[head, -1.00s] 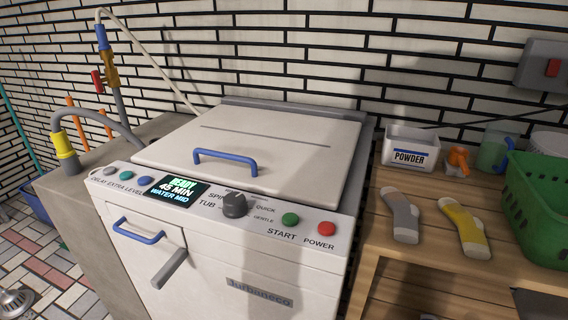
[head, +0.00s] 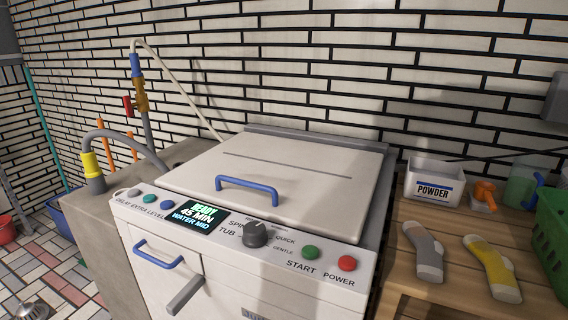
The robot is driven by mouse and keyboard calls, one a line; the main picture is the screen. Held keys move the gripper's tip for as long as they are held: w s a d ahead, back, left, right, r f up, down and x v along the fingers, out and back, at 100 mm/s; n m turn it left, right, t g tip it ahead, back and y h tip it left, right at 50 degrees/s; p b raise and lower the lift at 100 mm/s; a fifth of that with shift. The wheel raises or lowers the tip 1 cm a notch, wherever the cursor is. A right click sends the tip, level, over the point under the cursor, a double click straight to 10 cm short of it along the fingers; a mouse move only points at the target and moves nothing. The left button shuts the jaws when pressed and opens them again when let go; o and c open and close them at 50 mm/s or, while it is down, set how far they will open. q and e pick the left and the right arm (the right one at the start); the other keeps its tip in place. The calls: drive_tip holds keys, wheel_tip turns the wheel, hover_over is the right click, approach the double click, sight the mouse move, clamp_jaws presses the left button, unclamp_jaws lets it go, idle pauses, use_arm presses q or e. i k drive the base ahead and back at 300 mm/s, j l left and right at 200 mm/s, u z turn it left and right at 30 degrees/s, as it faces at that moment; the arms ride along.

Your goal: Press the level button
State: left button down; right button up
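The washing machine's control panel (head: 191,236) runs along its front top edge. At its left end are three small round buttons: a grey one (head: 133,192), a teal one (head: 149,198) and a blue one (head: 166,205). The labels below read delay, extra and level, so the blue button lines up with level. The display (head: 197,214) beside them reads ready, 45 min, water mid. Neither of my grippers is in view.
The closed lid (head: 280,175) has a blue handle (head: 246,188). A dark knob (head: 256,234), a green button (head: 310,252) and a red button (head: 347,263) sit further right. A wooden table (head: 455,220) holds two socks and a powder box (head: 434,180). A hose and tap stand left.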

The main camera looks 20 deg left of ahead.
sight(166, 204)
drive_tip(key=u, duration=1.35)
